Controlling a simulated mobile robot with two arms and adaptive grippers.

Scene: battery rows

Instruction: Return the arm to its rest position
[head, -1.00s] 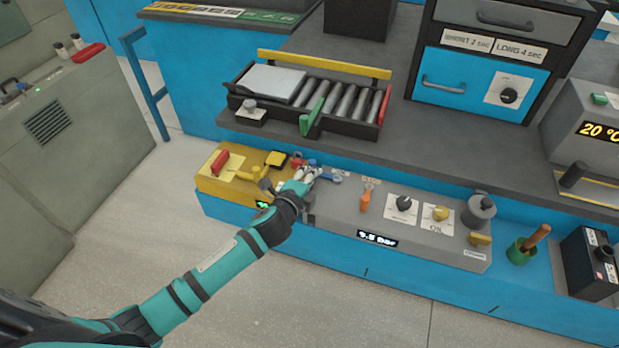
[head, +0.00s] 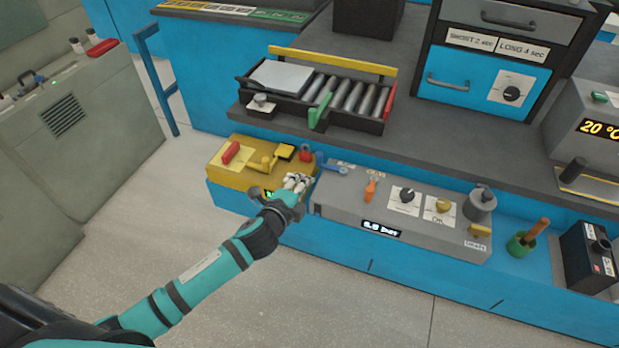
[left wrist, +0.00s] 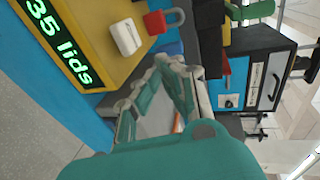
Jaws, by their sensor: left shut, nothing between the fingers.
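My left arm reaches in from the lower left in the head view. Its teal and white left gripper (head: 298,181) is shut and empty, by the front edge of the yellow box (head: 225,178), close to where it meets the grey panel (head: 338,205). In the left wrist view the shut fingers (left wrist: 178,64) are beside the yellow box (left wrist: 95,30). That box carries a green display (left wrist: 58,38) reading "35 lids". A red padlock (left wrist: 164,21) and a white block (left wrist: 126,36) also show there. My right gripper is not in view.
The grey panel has an orange lever (head: 370,189), knobs and a pressure display (head: 381,229). A roller tray (head: 345,122) stands behind on the dark bench. A green cup (head: 521,243) stands at right. The floor in front is clear.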

